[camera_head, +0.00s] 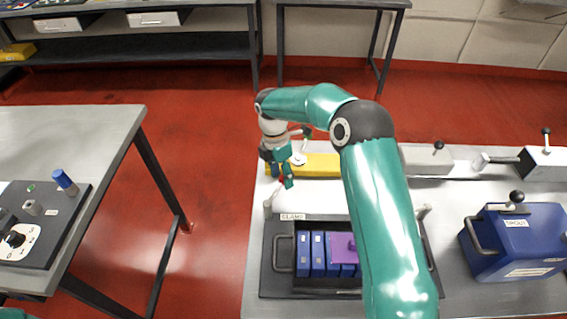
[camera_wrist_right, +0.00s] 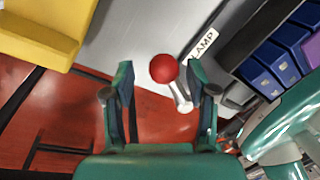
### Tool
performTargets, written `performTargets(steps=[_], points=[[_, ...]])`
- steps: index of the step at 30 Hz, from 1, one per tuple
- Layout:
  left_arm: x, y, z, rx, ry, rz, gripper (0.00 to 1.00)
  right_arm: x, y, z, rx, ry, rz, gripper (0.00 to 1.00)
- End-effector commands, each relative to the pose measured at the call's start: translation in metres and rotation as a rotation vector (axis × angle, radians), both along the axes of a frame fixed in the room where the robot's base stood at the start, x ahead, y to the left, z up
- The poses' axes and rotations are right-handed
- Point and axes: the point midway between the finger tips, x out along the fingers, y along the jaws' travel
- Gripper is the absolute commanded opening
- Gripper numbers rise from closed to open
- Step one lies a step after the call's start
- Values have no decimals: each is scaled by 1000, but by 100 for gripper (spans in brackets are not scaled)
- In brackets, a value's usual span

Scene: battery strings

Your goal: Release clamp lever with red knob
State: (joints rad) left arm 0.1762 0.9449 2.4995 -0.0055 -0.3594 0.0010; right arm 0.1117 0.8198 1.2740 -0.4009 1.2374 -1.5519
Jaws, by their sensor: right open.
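The red knob (camera_wrist_right: 163,68) sits on a short light-grey lever (camera_wrist_right: 181,95), beside the CLAMP label (camera_wrist_right: 203,43) in the right wrist view. My right gripper (camera_wrist_right: 161,74) is open, with a finger on either side of the knob in that picture; whether either finger touches it I cannot tell. In the head view my right gripper (camera_head: 278,170) is at the left end of the bench, above the CLAMP label (camera_head: 292,217) in the picture, and largely covers the knob.
A black tray (camera_head: 277,283) holds blue battery blocks (camera_head: 318,252) and a purple one (camera_head: 342,246). A yellow block (camera_head: 318,165) lies behind the clamp. A blue case (camera_head: 515,240) stands at right. A control panel (camera_head: 45,225) is on the left table, across a floor gap.

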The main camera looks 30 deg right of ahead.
Motion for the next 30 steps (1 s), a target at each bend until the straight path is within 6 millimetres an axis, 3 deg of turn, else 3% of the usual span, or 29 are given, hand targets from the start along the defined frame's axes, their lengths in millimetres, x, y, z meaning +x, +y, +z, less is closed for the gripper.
performTargets(steps=[5,18,24,30], points=[[0,0,0,0,0,0,40,5,0,21,0,-6,-1,57],[0,0,0,0,0,0,40,20,1,99,1,-6,0,57],[0,0,0,0,0,0,40,21,1,113,1,-3,0,57],[0,0,0,0,1,0,40,21,1,114,1,-2,0,57]])
